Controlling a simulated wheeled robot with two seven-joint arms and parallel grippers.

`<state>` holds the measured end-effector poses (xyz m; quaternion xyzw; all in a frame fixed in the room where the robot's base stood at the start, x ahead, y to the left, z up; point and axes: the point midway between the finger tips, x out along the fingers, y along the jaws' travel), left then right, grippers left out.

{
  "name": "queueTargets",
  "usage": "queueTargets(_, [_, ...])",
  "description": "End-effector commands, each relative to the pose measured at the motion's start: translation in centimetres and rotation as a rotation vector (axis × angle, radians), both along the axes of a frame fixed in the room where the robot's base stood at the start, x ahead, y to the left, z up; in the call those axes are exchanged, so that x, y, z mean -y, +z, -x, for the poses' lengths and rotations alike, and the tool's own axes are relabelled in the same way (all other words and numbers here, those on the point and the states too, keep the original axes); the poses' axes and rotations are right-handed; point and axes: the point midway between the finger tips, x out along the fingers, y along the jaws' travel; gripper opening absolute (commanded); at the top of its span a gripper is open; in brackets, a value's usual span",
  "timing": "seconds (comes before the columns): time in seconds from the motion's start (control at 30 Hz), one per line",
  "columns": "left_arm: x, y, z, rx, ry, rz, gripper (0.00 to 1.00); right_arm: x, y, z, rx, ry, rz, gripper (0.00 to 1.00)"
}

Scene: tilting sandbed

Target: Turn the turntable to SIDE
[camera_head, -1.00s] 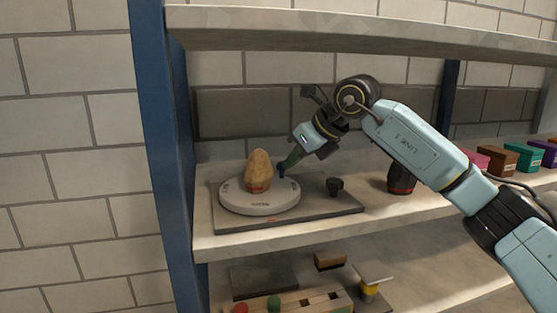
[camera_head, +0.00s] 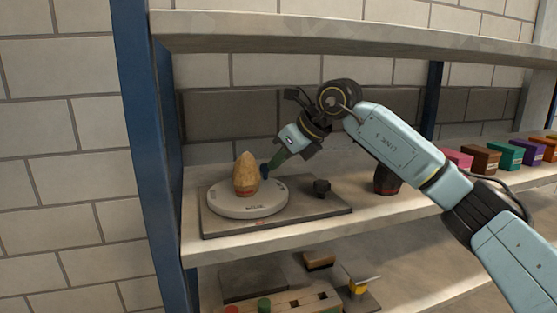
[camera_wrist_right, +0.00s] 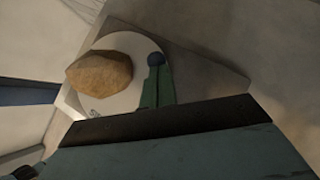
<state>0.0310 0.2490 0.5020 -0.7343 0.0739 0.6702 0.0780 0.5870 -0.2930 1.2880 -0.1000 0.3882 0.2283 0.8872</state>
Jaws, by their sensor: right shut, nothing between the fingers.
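The turntable is a white disc (camera_head: 223,204) on a flat grey base plate (camera_head: 325,207) on the middle shelf. A brown, egg-shaped lump (camera_head: 246,176) stands upright on it. Small dark lettering, too small to read, shows on the disc's front edge. A dark blue round knob (camera_head: 265,171) is at the disc's back right. My right gripper (camera_head: 271,167) is shut and empty, its green fingers pointing down at the knob. The right wrist view shows the fingertips (camera_wrist_right: 155,72) right at the knob (camera_wrist_right: 155,59); contact is hard to confirm. My left gripper is out of view.
A small black part (camera_head: 321,187) sits on the base plate's right side. A dark pot (camera_head: 386,181) and several coloured boxes (camera_head: 480,158) stand farther right. A blue post (camera_head: 150,140) bounds the left. An upper shelf (camera_head: 350,40) hangs above.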

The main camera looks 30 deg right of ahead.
Motion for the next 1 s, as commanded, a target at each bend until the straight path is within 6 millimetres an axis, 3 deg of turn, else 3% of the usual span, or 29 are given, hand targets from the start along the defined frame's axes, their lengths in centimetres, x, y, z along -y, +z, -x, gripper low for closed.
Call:
queueTargets(0.27, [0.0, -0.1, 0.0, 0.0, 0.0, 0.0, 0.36, 0.2, 0.4, 0.3, 0.0, 0.0, 0.0, 0.0])
queueTargets(0.7, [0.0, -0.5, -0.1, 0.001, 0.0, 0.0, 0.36, 2.3, 5.1, 4.1, 0.002, 0.0, 0.0, 0.0])
queueTargets(1.0, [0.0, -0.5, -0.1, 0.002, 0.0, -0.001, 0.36, 2.5, 5.5, 4.5, -0.001, 0.0, 0.0, 0.0])
